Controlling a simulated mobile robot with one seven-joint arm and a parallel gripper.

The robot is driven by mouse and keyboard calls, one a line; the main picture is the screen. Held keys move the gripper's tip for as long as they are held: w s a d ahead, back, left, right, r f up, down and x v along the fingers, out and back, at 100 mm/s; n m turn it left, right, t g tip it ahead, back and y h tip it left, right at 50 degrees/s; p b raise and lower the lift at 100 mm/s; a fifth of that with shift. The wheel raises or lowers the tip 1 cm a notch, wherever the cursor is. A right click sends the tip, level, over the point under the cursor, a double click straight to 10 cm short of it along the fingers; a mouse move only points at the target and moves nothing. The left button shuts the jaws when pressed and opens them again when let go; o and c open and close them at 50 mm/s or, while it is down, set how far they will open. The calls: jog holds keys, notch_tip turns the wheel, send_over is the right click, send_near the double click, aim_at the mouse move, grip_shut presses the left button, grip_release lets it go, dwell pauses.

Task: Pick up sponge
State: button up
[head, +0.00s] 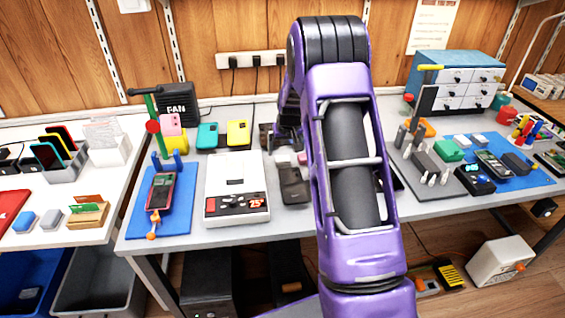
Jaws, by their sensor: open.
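No object shows plainly as a sponge. A small pink block (302,158), partly hidden by my arm, lies on the workbench and might be it, but I cannot tell. A green block (448,150) lies at the right on the blue mat. My purple arm rises through the middle and bends down over the back of the bench. My gripper (284,138) shows only as a small dark part behind the arm, near the pink block. It is open; its fingertips are mostly hidden, and I see nothing held.
A drawer cabinet (458,80) stands at the back right. The area behind my arm is hidden.

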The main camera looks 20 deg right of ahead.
aim_at(283, 158)
jog(key=shift+x, duration=3.15)
